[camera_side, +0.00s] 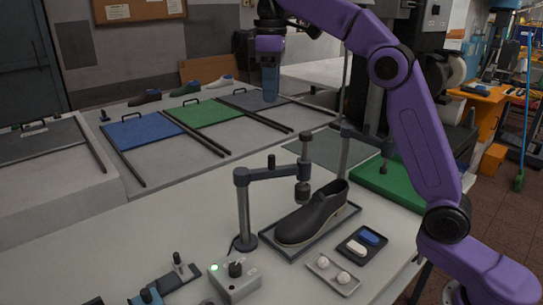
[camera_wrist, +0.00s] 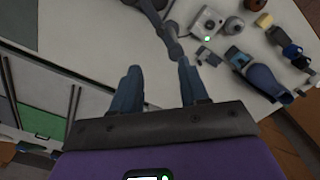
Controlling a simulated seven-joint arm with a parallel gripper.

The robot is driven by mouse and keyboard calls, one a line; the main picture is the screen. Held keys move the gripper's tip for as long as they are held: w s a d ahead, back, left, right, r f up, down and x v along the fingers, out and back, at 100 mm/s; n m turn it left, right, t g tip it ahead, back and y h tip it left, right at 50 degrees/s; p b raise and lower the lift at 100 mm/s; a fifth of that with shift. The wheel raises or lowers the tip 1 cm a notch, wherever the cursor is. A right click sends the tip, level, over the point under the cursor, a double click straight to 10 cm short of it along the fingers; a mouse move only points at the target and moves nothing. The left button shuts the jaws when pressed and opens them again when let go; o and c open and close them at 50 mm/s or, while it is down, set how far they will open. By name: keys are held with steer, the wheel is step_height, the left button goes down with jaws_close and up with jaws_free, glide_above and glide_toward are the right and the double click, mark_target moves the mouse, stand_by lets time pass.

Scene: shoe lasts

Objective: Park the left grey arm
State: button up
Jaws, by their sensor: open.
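The left grey arm (camera_side: 268,173) stands on a post at the near side of the pale table.
A control box (camera_side: 235,276) with a green light stands in front of the left post. Small trays (camera_side: 333,274) with white and blue pieces lie right of the shoe. A green mat (camera_side: 388,180) lies behind.

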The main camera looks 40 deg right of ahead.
mark_target(271, 156)
step_height(271, 156, down, 17)
stand_by(0.8)
jaws_close()
